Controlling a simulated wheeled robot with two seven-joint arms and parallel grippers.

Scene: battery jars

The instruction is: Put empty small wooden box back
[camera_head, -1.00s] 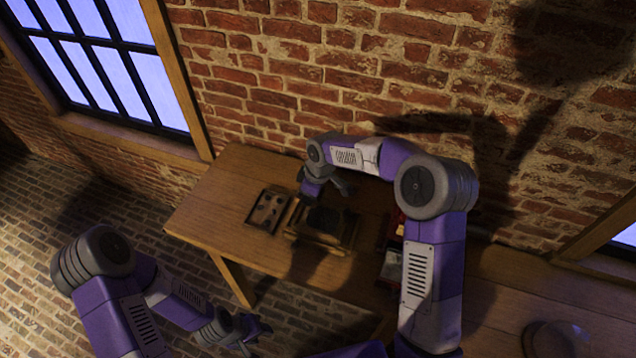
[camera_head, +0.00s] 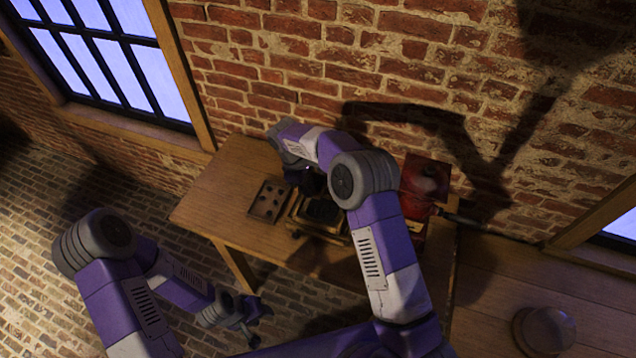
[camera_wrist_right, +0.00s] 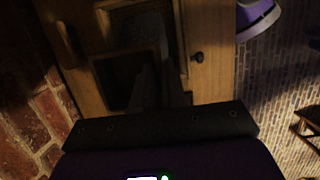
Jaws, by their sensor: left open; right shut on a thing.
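A wooden box (camera_head: 306,229) with a dark interior sits on the wooden table in the head view, partly hidden by my right arm. My left gripper (camera_head: 250,325) is open and empty, low in front of the table.
A dark tray with several round holes (camera_head: 268,201) lies left of the box. A red object (camera_head: 427,178) stands at the table's right, by the brick wall. A round wooden item (camera_head: 543,328) is at lower right. The table's left end (camera_head: 215,197) is clear.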

